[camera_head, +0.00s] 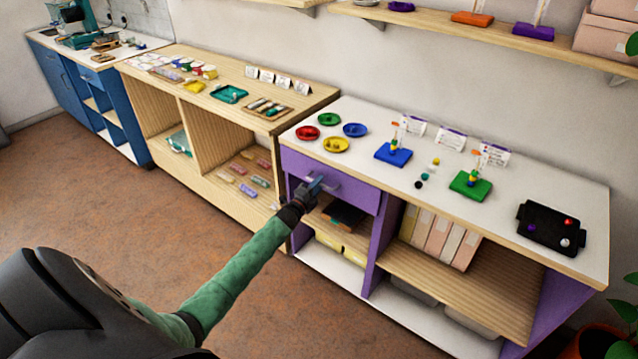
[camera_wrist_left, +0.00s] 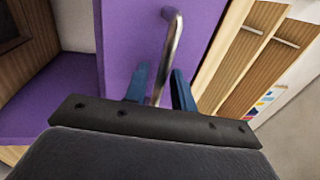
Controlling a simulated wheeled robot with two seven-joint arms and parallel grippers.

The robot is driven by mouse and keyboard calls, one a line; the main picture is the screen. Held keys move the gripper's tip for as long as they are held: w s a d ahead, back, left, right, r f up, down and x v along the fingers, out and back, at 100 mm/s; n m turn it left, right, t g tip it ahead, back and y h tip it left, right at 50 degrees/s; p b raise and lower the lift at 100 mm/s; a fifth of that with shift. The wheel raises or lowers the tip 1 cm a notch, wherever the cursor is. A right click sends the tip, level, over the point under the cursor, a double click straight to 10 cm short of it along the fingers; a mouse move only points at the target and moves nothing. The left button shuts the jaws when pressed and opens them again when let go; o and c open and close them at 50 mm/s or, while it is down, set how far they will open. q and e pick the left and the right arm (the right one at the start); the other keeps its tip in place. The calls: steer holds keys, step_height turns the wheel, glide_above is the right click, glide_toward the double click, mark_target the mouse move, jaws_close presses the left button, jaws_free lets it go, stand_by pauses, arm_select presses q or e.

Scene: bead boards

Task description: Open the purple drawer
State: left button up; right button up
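The purple drawer (camera_head: 352,190) sits under the white tabletop at the left end of the right-hand bench. Its front looks flush with the bench, so it appears closed. Its metal handle (camera_wrist_left: 173,45) shows in the left wrist view against the purple front. My left gripper (camera_head: 318,184) is at the handle in the head view. In the left wrist view its two blue fingers (camera_wrist_left: 160,86) stand apart, one on each side of the handle bar. A gap shows beside the bar, so the fingers look open around it. My right gripper is out of view.
On the tabletop (camera_head: 395,190) are coloured dishes (camera_head: 336,145), a blue bead board (camera_head: 394,154), a green one (camera_head: 470,184) and a black tray (camera_head: 551,228). An open shelf with a dark item (camera_head: 343,214) lies below the drawer. The floor (camera_head: 110,190) in front is clear.

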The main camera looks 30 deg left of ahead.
arm_select(q)
steer(key=shift+w, duration=0.25)
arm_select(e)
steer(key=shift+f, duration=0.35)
arm_select(q)
jaws_close()
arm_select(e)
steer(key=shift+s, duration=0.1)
arm_select(q)
steer(key=shift+s, duration=0.15)
